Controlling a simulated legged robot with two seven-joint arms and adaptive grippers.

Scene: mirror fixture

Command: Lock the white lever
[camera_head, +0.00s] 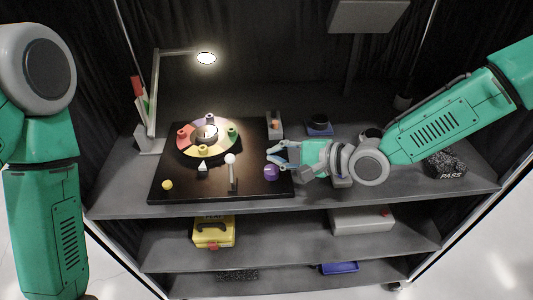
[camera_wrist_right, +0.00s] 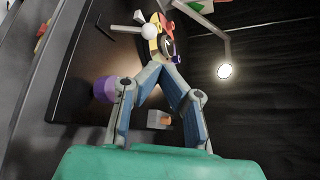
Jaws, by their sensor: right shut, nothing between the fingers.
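The white lever (camera_head: 231,172) stands roughly upright on the front part of the black board (camera_head: 205,190), with a white ball at its top. In the right wrist view the lever (camera_wrist_right: 125,29) shows near the top, beyond my fingertips. My right gripper (camera_head: 270,155) is shut and empty, above the board's right side. It is to the right of the lever and apart from it. In the right wrist view the fingertips (camera_wrist_right: 160,70) meet in a point. My left arm shows at the left edge, but its gripper is out of view.
A purple knob (camera_head: 270,173) sits just below my right gripper. A colored ring (camera_head: 208,138) with several knobs is behind the lever. A yellow knob (camera_head: 167,185) is at the board's front left. A lamp (camera_head: 155,95) stands behind left. An orange-topped switch (camera_head: 275,125) is behind the gripper.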

